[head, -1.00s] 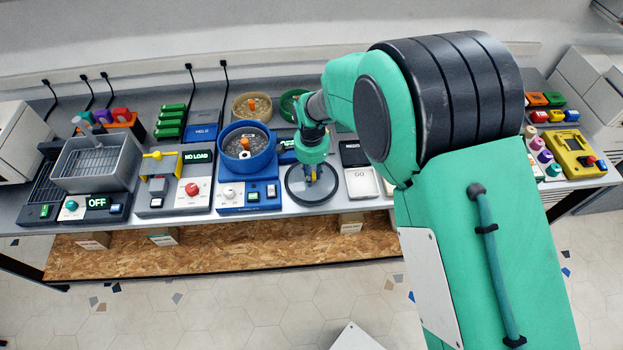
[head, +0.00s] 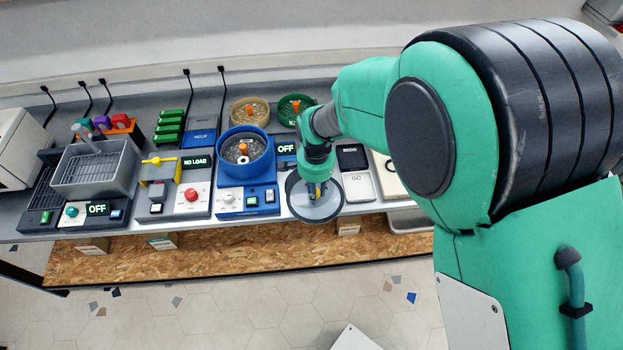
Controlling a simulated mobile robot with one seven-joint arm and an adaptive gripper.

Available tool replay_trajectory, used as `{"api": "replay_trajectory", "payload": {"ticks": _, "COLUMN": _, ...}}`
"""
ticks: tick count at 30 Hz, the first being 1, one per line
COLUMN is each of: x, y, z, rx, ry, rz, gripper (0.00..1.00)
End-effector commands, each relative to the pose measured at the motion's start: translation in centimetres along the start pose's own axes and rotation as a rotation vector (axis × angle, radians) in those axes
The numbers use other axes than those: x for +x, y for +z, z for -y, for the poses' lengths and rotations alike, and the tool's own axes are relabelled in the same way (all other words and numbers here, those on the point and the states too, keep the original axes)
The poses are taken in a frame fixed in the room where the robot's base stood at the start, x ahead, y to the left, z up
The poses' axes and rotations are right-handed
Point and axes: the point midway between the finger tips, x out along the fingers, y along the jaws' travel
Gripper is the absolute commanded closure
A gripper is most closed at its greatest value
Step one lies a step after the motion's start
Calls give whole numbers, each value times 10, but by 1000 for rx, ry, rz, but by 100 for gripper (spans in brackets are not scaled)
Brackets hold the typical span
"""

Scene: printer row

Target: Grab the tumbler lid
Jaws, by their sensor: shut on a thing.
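The tumbler lid (head: 328,209) is a round, grey, see-through disc with a dark rim. In the head view it is at the front edge of the bench, right of the blue tumbler's control panel. My gripper (head: 318,190) points down at the lid's middle and is shut on it; the grip itself is small and partly hidden by my wrist. I cannot tell whether the lid is clear of the bench. The blue tumbler (head: 265,164) stands open at the left, with grey media and an orange-topped post inside.
Left of the tumbler are a NO LOAD unit (head: 192,199) and a grey basket (head: 120,171). Behind are a tan bowl (head: 236,113) and a green bowl (head: 283,112). Black REDO (head: 352,157) and white GO (head: 359,187) pads lie right of my gripper. My arm hides the right side.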

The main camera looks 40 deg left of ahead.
Motion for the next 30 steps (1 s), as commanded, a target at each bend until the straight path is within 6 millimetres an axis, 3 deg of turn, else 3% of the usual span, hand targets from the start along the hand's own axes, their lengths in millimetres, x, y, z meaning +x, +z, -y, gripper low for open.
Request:
{"api": "replay_trajectory", "payload": {"ticks": 6, "x": -5, "y": 22, "z": -34, "rx": 0, "ry": 1, "rz": 0, "gripper": 100}}
{"api": "replay_trajectory", "payload": {"ticks": 15, "x": -7, "y": 40, "z": -63, "rx": 0, "ry": 1, "rz": 1, "gripper": 100}}
{"api": "replay_trajectory", "payload": {"ticks": 30, "x": -8, "y": 45, "z": -70, "rx": 0, "ry": 0, "rz": 0, "gripper": 100}}
